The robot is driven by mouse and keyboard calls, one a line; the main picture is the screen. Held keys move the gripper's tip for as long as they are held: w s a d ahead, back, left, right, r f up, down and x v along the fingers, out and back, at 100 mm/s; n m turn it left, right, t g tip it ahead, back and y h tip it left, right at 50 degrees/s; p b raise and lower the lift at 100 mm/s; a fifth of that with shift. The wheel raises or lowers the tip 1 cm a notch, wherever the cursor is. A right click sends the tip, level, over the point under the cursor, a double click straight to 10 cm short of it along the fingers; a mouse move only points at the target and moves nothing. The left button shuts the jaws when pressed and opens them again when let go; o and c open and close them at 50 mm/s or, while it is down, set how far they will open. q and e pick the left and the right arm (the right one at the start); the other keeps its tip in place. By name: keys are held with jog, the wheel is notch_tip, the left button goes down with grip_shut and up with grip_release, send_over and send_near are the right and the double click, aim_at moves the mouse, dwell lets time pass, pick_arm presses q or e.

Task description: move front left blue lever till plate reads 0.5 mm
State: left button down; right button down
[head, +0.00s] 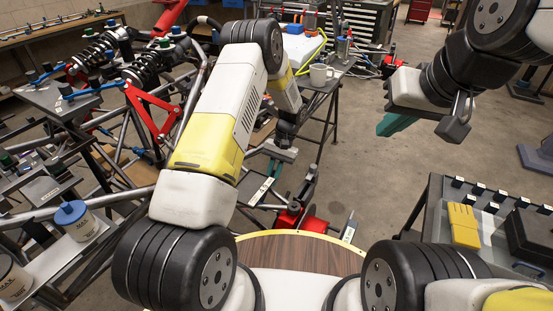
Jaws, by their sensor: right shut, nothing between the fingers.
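The tube chassis (203,80) fills the left and middle of the head view. Blue levers (88,94) show beside the dark shock absorbers at upper left; I cannot tell which is the front left one. Small white plates with marks, such as one (262,191) below my left wrist, are too small to read. My left arm crosses the chassis, and its gripper (271,168) points down among the tubes, small and partly hidden; its jaws cannot be made out. My right gripper (392,125) hangs at upper right with teal fingers shut, empty, over open floor, clear of the chassis.
A grey cart (432,205) with a yellow item (463,225) stands at right. Floor between is clear.

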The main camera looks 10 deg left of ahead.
pick_arm(q)
jog(key=c, duration=1.5)
grip_release()
jog(key=shift+o, duration=0.2)
jog(key=v, duration=0.7)
jog(key=shift+w+r, duration=0.15)
jog(key=shift+r, duration=0.2)
jog(key=shift+d, duration=0.1)
